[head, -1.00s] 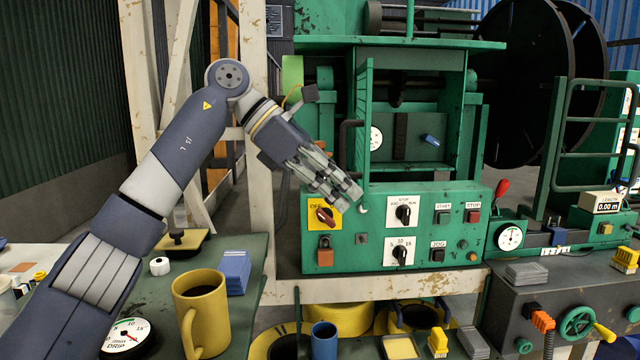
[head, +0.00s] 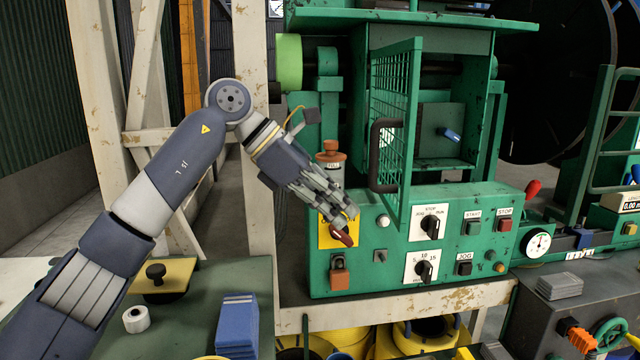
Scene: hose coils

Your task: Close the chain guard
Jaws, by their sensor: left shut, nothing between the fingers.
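The chain guard (head: 397,125) is a green mesh door with a dark handle (head: 376,155) on its left side. It stands swung open, jutting toward me in front of the green machine housing, and the opening to its right is uncovered. My left gripper (head: 350,222) is shut and empty. In the picture it lies left of and below the guard's handle, in front of the yellow switch plate (head: 325,235) and its red knob (head: 342,238). I cannot tell whether it touches the knob. My right gripper is not in view.
The control panel (head: 395,262) below the guard carries a selector knob (head: 430,226), buttons and a padlock (head: 338,272). An oiler-like jar (head: 331,163) stands left of the guard. A bench with blue pads (head: 237,325) and a white roll (head: 136,320) lies lower left.

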